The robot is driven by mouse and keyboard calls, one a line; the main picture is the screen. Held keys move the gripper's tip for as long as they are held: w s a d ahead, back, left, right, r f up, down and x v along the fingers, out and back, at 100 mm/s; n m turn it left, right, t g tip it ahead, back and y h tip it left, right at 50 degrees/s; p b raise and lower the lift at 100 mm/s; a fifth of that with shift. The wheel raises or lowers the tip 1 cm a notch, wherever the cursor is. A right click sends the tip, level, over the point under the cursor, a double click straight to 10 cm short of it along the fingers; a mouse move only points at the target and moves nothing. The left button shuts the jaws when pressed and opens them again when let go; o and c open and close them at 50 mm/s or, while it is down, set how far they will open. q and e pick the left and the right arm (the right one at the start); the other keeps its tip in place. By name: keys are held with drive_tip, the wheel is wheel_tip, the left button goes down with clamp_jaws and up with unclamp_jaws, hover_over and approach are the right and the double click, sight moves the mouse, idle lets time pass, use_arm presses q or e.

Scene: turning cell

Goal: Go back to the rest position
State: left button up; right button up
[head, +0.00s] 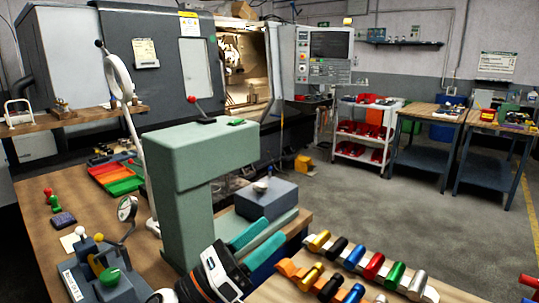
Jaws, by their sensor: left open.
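My left gripper (273,230) is at the lower middle of the head view, with a dark and white body and two teal fingers. The fingers are apart, and I see nothing between them. They point up and right, in front of the grey-green press-like machine (178,165) on the wooden bench (40,215). From this one view I cannot tell how far the fingers are from the machine's grey block (267,197). My right gripper is not in view.
A rack of coloured cylinders (373,266) lies at the lower right, close to my left gripper. A magnifier lamp (118,78) and red and green trays (118,178) stand on the bench. Beyond are a lathe (130,65), a cart (362,128) and open grey floor (400,215).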

use_arm(q)
drive_tip(key=s+a+f+n+t+y, duration=0.1)
drive_tip(key=a+f+n+y, duration=0.5)
drive_tip(key=n, duration=0.5)
drive_tip(key=s+a+f+n+t+y, duration=0.1)
drive_tip(key=a+f+n+y, duration=0.3)
drive_tip(key=f+n+y, duration=0.55)
drive_tip(key=s+a+f+n+y, duration=0.2)
drive_tip(key=a+f+n+y, duration=0.3)
drive_tip(key=n, duration=0.7)
drive_tip(key=s+a+f+n+g, duration=0.2)
drive_tip(key=s+f+n+g, duration=0.4)
drive_tip(key=s, duration=0.5)
drive_tip(key=s+a+f+n+g, duration=0.2)
drive_tip(key=s+f+n+g, duration=0.25)
drive_tip(key=s+f, duration=0.5)
wheel_tip(320, 180, down, 24)
drive_tip(key=s+r+g, duration=0.1)
drive_tip(key=s+a+f+g, duration=0.1)
drive_tip(key=s+a+f, duration=0.2)
drive_tip(key=s+f, duration=1.4)
drive_tip(key=shift+f+m, duration=0.4)
drive_tip(key=shift+f, duration=0.25)
